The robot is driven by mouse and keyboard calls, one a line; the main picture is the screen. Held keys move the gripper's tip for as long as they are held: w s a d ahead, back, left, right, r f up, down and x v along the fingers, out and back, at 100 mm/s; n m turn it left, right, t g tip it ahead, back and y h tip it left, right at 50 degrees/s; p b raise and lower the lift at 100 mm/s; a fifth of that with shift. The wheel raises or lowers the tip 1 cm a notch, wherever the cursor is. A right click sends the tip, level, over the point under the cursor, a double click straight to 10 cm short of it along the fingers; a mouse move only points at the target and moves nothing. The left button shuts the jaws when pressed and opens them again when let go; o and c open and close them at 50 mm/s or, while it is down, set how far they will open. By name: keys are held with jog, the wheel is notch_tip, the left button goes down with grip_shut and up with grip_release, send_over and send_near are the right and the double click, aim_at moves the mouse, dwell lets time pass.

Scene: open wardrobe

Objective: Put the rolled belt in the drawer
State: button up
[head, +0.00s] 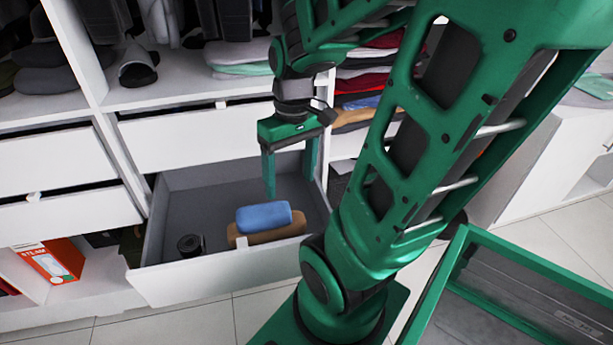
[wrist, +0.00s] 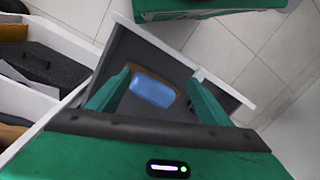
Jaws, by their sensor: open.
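The dark rolled belt (head: 190,244) lies inside the open drawer (head: 205,275), near its front left corner in the head view. My gripper (head: 290,188) is open and empty, fingers pointing down over the right part of the drawer, to the right of the belt. In the wrist view my gripper (wrist: 160,75) has its fingers apart with a blue roll between them in the picture, seemingly below the fingertips.
The blue roll (head: 264,217) rests on a brown folded item (head: 275,235) in the drawer. Closed drawers (head: 185,137) and shelves of folded clothes are above. An orange box (head: 52,262) stands lower left. A green-framed bin (head: 510,290) is at the right. The drawer's middle left is clear.

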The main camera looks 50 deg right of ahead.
jog(key=s+m, duration=0.1)
jog(key=s+r+m, duration=0.1)
jog(key=s, duration=0.1)
jog(key=s+r+m, duration=0.1)
jog(key=s+m, duration=0.1)
jog(key=shift+s+d+r+h, duration=0.15)
jog(key=shift+d+h, duration=0.1)
jog(key=shift+h, duration=0.15)
jog(key=shift+w+f, duration=0.25)
jog(key=shift+w, duration=0.4)
